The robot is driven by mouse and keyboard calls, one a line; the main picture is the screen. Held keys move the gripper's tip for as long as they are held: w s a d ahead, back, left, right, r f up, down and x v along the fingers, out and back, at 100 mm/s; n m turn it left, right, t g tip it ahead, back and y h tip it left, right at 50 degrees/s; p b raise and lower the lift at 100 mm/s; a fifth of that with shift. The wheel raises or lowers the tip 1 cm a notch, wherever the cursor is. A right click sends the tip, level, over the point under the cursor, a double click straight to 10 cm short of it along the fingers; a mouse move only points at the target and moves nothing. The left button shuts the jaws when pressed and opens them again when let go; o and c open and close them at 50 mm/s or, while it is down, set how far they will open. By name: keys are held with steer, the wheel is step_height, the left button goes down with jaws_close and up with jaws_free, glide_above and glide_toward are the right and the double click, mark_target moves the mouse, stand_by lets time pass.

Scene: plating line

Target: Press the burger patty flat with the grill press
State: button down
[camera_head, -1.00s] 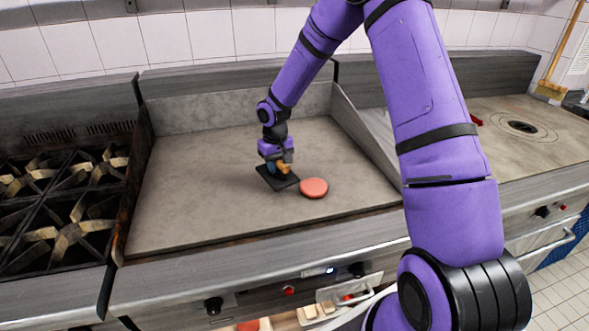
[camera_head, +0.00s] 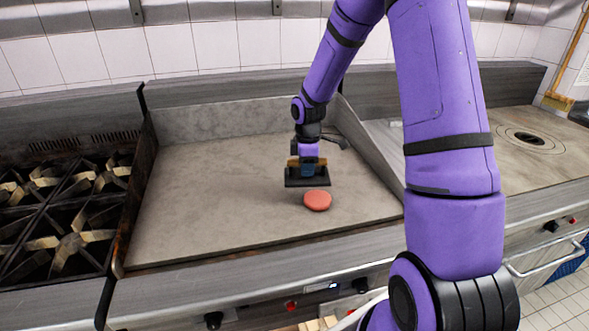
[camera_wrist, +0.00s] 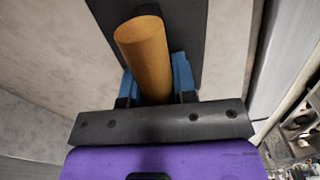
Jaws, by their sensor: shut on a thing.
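A round reddish burger patty (camera_head: 317,200) lies on the grey griddle (camera_head: 220,200), right of its middle and toward the front. My gripper (camera_head: 307,168) is shut on the wooden handle of the grill press, whose dark flat plate (camera_head: 300,183) shows just behind the patty in the head view. The plate appears tilted and lifted off the griddle; I cannot tell the exact gap. In the wrist view, the wooden handle (camera_wrist: 146,55) sits between my blue fingertips, with the black plate (camera_wrist: 190,30) beyond it. The patty is not visible in the wrist view.
A burner range (camera_head: 70,220) with metal grates stands left of the griddle. Low steel walls border the griddle at the back and sides. A flat cooktop (camera_head: 515,140) with a round plate is to the right. The griddle's left half is clear.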

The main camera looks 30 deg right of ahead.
mark_target(319, 177)
steer(key=shift+s+d+r+n, duration=0.3)
steer(key=shift+s+d+n, duration=0.35)
steer(key=shift+n, duration=0.2)
steer(key=shift+s+d+r+n, duration=0.3)
steer(key=shift+s+d+n, duration=0.25)
steer(key=shift+s+n, duration=0.25)
steer(key=shift+w+f, duration=0.1)
steer(key=shift+f, duration=3.25)
steer(key=shift+f, duration=0.55)
steer(key=shift+f, duration=0.2)
stand_by(0.5)
steer(key=shift+r, duration=0.1)
steer(key=shift+r, duration=4.55)
